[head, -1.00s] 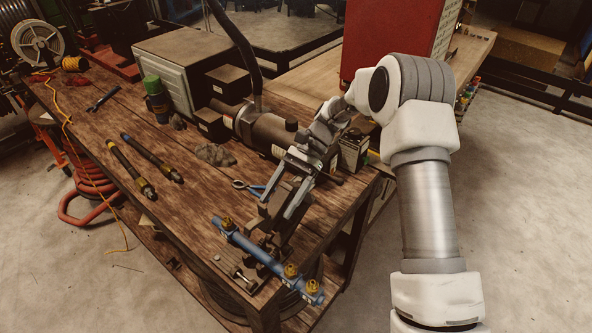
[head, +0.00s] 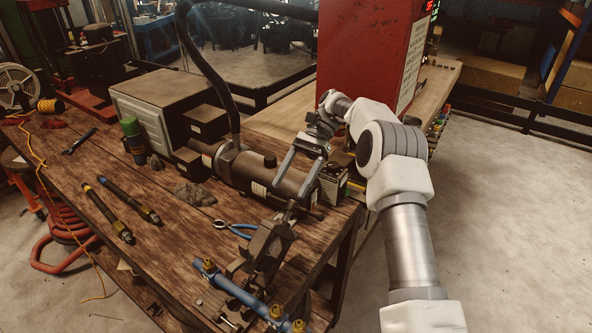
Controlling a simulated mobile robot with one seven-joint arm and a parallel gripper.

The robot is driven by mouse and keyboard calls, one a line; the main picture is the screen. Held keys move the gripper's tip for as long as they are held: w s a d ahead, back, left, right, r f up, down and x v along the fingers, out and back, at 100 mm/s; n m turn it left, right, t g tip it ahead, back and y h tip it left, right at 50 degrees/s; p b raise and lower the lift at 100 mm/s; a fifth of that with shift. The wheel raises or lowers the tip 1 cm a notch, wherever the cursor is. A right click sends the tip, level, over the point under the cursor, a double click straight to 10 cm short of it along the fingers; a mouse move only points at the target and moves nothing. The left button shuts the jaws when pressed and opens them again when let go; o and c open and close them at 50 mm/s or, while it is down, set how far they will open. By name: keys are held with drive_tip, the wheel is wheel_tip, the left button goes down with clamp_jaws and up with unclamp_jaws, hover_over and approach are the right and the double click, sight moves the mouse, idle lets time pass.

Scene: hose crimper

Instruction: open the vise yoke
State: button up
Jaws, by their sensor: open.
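The vise (head: 268,243), dark grey metal, stands at the near right corner of the wooden bench in the head view. I cannot clearly separate its yoke from its body or tell how the yoke stands. A blue pipe (head: 234,289) with brass fittings lies at the vise's near side; the vise hides part of the area behind the pipe. My gripper (head: 292,188) is open, its two long fingers pointing down just beyond the vise's upper end, beside the dark cylindrical machine. Nothing shows between the fingers. I cannot tell whether a fingertip touches the vise.
A dark motor-like cylinder (head: 258,172) lies behind the gripper. A red cabinet (head: 365,55) stands behind my arm. Open floor is at right.

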drive_tip(key=shift+p+v, duration=0.7)
drive_tip(key=shift+v, duration=0.1)
drive_tip(key=shift+d, duration=0.1)
drive_tip(key=shift+s+r, duration=0.1)
drive_tip(key=shift+r, duration=0.05)
drive_tip(key=s+d+r+n+t+h+b, duration=0.2)
drive_tip(key=s+r+n+t+h+b, duration=0.25)
drive_tip(key=s+r+t, duration=0.55)
drive_tip(key=s+d+f+n+t+h+b, duration=0.1)
drive_tip(key=s+d+t, duration=0.1)
drive_tip(key=s, duration=0.8)
drive_tip(key=s+d+f+n+t+h+b, duration=0.1)
drive_tip(key=s+d, duration=0.4)
drive_tip(key=s, duration=0.5)
drive_tip(key=shift+d+f+n+t, duration=0.3)
drive_tip(key=shift+f+n+t, duration=0.3)
drive_tip(key=shift+t, duration=0.2)
